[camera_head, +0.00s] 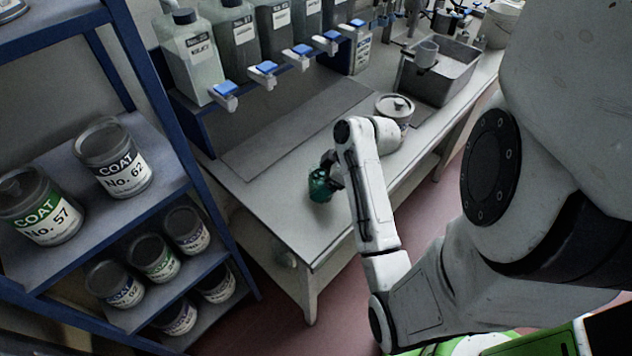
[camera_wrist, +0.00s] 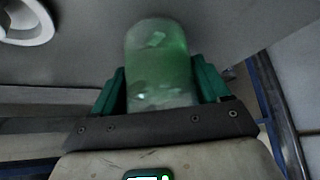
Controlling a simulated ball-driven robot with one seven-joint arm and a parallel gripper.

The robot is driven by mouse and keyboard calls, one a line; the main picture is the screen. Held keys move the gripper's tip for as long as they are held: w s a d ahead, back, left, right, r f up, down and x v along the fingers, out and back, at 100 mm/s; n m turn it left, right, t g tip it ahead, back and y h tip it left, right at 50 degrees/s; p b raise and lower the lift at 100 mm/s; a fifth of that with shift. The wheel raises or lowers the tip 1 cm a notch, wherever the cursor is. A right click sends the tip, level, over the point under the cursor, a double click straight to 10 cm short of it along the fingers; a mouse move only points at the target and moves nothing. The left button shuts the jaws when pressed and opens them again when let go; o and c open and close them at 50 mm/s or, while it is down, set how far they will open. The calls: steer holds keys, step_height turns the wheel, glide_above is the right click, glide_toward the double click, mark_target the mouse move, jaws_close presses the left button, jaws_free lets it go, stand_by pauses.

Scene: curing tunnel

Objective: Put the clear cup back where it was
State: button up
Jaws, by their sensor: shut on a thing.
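The clear cup (camera_wrist: 156,62) shows in the wrist view as a see-through cylinder with a greenish tint. It sits between the two green fingers of my gripper (camera_wrist: 158,78), which is shut on it. In the head view my gripper (camera_head: 328,178) is over the left front part of the pale worktable (camera_head: 262,207). The cup (camera_head: 319,188) shows there as a small dark green shape at the fingers, partly hidden. I cannot tell whether its bottom touches the table.
Large jugs (camera_head: 190,58) with blue-topped taps (camera_head: 266,70) stand along the table's back. A lidded can (camera_head: 396,108) is behind my arm, and a grey tub (camera_head: 438,75) stands farther right. A blue shelf rack (camera_head: 170,120) with several paint cans is at the left. The table's left front is clear.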

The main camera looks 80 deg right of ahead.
steer(key=o, duration=1.3)
